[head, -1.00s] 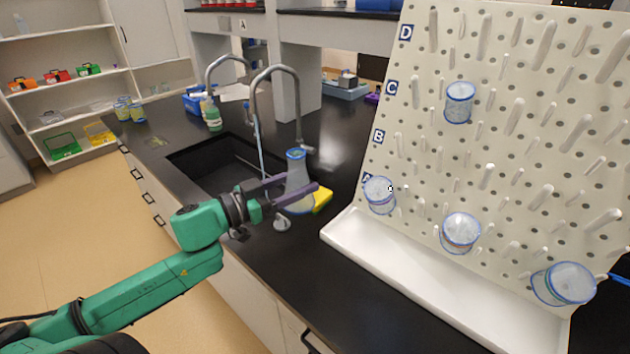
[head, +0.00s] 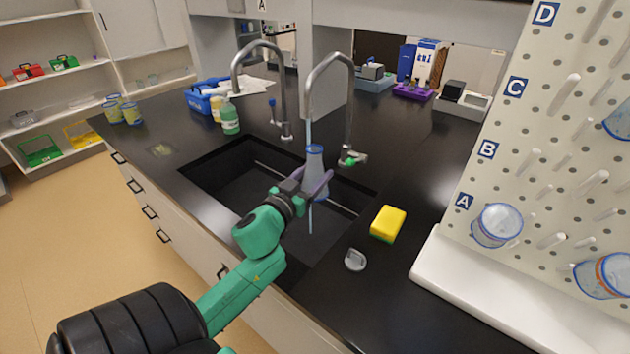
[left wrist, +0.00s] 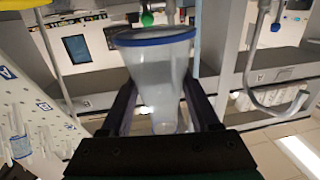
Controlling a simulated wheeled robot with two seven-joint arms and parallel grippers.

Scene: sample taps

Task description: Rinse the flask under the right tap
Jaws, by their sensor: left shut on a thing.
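My left gripper (head: 316,182) is shut on a clear conical flask (head: 315,165) with a blue rim. The flask is upright over the black sink (head: 225,187), below the spout of the right tap (head: 343,78). A thin pale-blue stream (head: 309,133) comes down from that spout to the flask's mouth and shows again below the flask. Whether water enters the flask is unclear. The right tap's green handle (head: 347,161) is at its base. The left wrist view shows the flask (left wrist: 160,80) between both fingers. My right gripper is not in view.
The left tap (head: 258,45), with a blue handle, stands left of it. A yellow sponge (head: 388,223) and a small clear stopper-like piece (head: 355,260) lie right of the sink. A pegboard (head: 500,150) with hanging glassware stands at the right. Bottles (head: 230,118) stand behind the sink.

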